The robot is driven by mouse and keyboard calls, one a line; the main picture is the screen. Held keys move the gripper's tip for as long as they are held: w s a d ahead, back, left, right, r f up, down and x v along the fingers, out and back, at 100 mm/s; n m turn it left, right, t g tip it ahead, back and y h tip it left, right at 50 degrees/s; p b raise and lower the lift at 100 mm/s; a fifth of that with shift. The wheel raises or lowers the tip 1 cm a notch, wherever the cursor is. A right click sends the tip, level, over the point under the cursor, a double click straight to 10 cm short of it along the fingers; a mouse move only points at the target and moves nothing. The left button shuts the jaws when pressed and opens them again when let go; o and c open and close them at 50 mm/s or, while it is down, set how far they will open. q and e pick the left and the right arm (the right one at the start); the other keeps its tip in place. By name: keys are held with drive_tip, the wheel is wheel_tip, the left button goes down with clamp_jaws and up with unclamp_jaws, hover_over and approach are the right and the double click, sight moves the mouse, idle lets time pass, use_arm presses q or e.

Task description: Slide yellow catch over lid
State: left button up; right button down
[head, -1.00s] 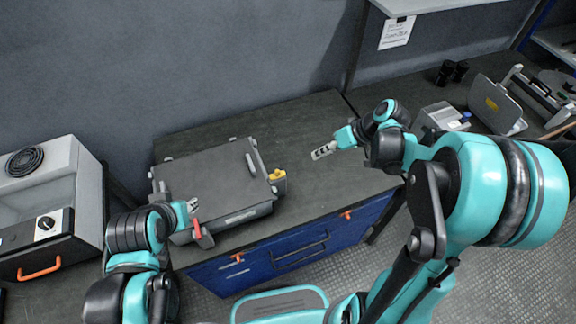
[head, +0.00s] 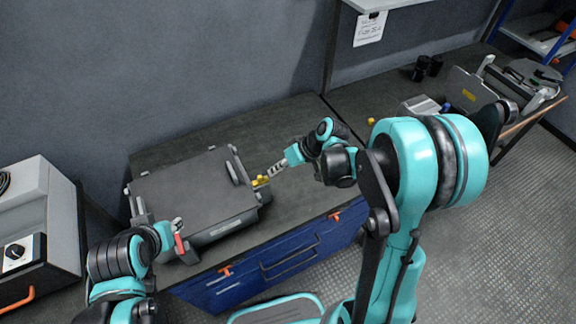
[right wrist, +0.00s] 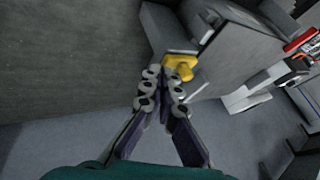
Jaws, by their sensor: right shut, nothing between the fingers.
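The grey box with its flat lid (head: 190,190) sits on the dark bench top. The yellow catch (head: 261,181) is on the box's right side; it also shows in the right wrist view (right wrist: 180,66). My right gripper (head: 271,174) is shut and empty, its fingertips right at the catch. In the right wrist view the fingertips (right wrist: 168,75) overlap the catch's near end; whether they touch it I cannot tell. My left gripper (head: 178,230) is at the box's front left, by a red part (head: 179,242); its fingers are too small to judge.
A grey cabinet with a black knob (head: 15,252) stands at the left. Blue drawers (head: 290,250) are under the bench. Bare bench top lies behind and right of the box. Grey devices (head: 470,90) stand farther right.

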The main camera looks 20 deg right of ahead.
sight(262, 183)
drive_tip(key=shift+s+a+r, duration=0.1)
drive_tip(key=shift+s+a, duration=0.15)
drive_tip(key=shift+a, duration=0.65)
drive_tip(key=a, duration=0.3)
drive_tip(key=shift+s+a, duration=0.2)
drive_tip(key=shift+s, duration=0.15)
drive_tip(key=shift+d, duration=0.1)
